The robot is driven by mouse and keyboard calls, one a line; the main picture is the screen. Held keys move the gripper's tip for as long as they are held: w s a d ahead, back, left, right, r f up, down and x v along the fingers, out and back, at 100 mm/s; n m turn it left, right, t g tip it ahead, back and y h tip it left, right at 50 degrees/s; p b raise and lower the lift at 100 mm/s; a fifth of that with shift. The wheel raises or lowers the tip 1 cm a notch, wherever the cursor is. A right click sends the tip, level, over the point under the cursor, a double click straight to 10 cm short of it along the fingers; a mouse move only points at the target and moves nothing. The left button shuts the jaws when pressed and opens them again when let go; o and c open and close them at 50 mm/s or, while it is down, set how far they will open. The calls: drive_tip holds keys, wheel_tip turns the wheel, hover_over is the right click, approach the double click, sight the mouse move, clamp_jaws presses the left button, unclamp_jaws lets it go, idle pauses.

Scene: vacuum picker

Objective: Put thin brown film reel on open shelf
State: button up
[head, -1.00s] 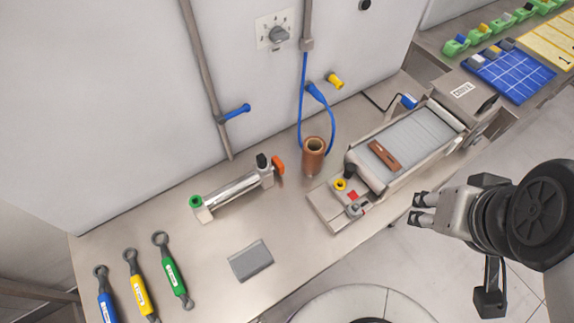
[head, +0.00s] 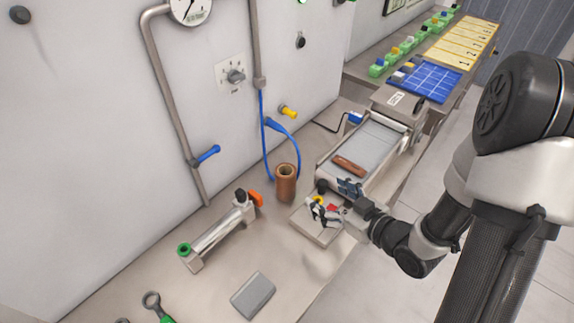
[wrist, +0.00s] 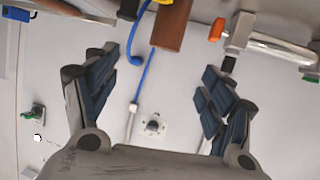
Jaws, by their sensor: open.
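A brown hollow cylinder (head: 285,184) stands upright on the metal bench, near the wall; it is the closest match to the thin brown film reel. It also shows at the top of the wrist view (wrist: 171,24), ahead of the fingers. My gripper (head: 332,200) is open and empty, to the right of the cylinder and apart from it, over the near end of the tray machine. In the wrist view my gripper (wrist: 158,80) has its blue-padded fingers spread wide, facing the wall. I cannot make out an open shelf.
The tray machine (head: 376,140) bears a flat brown bar (head: 349,165). A steel cylinder device (head: 220,229) with an orange knob lies left. A blue cable (head: 265,140) hangs behind the brown cylinder. A grey block (head: 253,295) and wrenches lie in front; bench space between is clear.

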drive_tip(key=y+b, duration=0.1)
drive_tip(key=b, duration=0.3)
approach(281, 168)
drive_tip(key=shift+w+a+f, duration=0.45)
drive_tip(key=shift+a+f, duration=0.1)
drive_tip(key=shift+a, duration=0.1)
drive_tip(key=shift+b+x, duration=0.95)
drive_tip(key=shift+x, duration=2.1)
drive_tip(key=shift+w+d+r, duration=0.1)
drive_tip(key=shift+w+r, duration=0.05)
drive_tip(key=shift+w, duration=0.05)
drive_tip(key=shift+r, duration=0.1)
drive_tip(key=c, duration=1.8)
